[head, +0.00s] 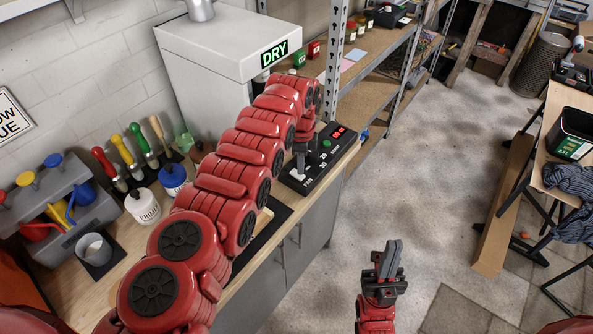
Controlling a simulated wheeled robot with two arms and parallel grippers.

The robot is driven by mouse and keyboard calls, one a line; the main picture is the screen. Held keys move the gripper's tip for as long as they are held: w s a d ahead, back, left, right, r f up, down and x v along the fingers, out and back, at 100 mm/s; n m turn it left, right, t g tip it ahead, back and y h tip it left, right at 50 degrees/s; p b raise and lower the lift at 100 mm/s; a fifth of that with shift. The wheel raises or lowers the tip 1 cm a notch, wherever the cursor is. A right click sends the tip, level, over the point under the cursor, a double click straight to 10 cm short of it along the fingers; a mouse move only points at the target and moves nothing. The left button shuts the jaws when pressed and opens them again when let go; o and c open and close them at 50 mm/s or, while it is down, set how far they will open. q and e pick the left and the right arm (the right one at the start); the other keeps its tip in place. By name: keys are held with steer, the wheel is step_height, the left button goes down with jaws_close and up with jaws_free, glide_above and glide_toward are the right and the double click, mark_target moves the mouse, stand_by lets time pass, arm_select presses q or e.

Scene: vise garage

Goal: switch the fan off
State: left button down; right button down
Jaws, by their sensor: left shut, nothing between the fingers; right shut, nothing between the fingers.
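My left gripper (299,173) is shut and points down at the panel's left part, close to the FAN lettering. The arm and gripper hide part of the panel, and I cannot tell whether the fingertips touch it. My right gripper (389,257) is shut and empty, held over the floor away from the bench.
A white cabinet (205,75) with a DRY sign (274,54) stands behind the panel. Metal shelving (335,65) stands beyond. The floor (420,190) is largely clear.

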mark_target(301, 176)
arm_select(q)
step_height(301, 176, up, 3)
steer(key=shift+s+f+p, duration=0.1)
steer(key=shift+p, duration=0.45)
step_height(301, 176, up, 2)
steer(key=shift+r+p, duration=0.2)
steer(key=shift+p, duration=0.1)
